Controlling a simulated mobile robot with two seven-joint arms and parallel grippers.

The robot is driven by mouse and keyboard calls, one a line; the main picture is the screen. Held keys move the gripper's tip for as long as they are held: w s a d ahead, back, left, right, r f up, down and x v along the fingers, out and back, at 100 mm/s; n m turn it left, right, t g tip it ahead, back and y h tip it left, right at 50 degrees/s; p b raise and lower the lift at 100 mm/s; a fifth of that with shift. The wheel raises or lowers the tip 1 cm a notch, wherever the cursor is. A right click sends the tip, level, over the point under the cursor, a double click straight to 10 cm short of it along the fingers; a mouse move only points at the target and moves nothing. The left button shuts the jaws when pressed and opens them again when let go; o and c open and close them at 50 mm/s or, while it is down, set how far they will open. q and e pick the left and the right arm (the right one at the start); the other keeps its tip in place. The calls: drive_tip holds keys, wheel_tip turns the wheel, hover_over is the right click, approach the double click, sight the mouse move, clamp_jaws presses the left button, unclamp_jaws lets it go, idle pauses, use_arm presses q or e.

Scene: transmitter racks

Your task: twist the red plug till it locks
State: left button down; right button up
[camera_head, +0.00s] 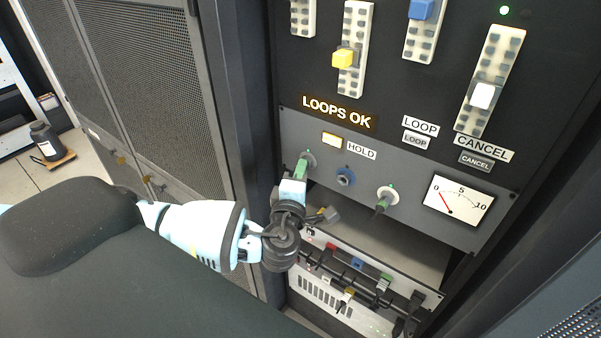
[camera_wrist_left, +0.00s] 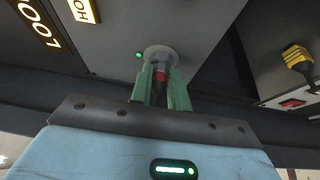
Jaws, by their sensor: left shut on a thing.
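The red plug (camera_wrist_left: 160,76) shows in the left wrist view as a red band on a dark body, set in a round light-grey socket (camera_wrist_left: 161,55) on the grey panel. My left gripper (camera_wrist_left: 160,90) is shut on it, one green finger on each side. A small green light glows beside the socket. In the head view my left gripper (camera_head: 303,168) reaches the leftmost socket of the panel (camera_head: 411,170), and the fingers and wrist hide the plug there. How far the plug is turned cannot be told. My right gripper is not in view.
A dial meter (camera_head: 458,200) sits further right. Above are sliders and a lit "LOOPS OK" sign (camera_head: 337,112).

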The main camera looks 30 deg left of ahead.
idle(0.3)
use_arm(q)
drive_tip(key=c, duration=1.3)
unclamp_jaws()
drive_tip(key=shift+o, duration=0.2)
drive_tip(key=v, duration=1.2)
drive_tip(key=shift+f, duration=0.2)
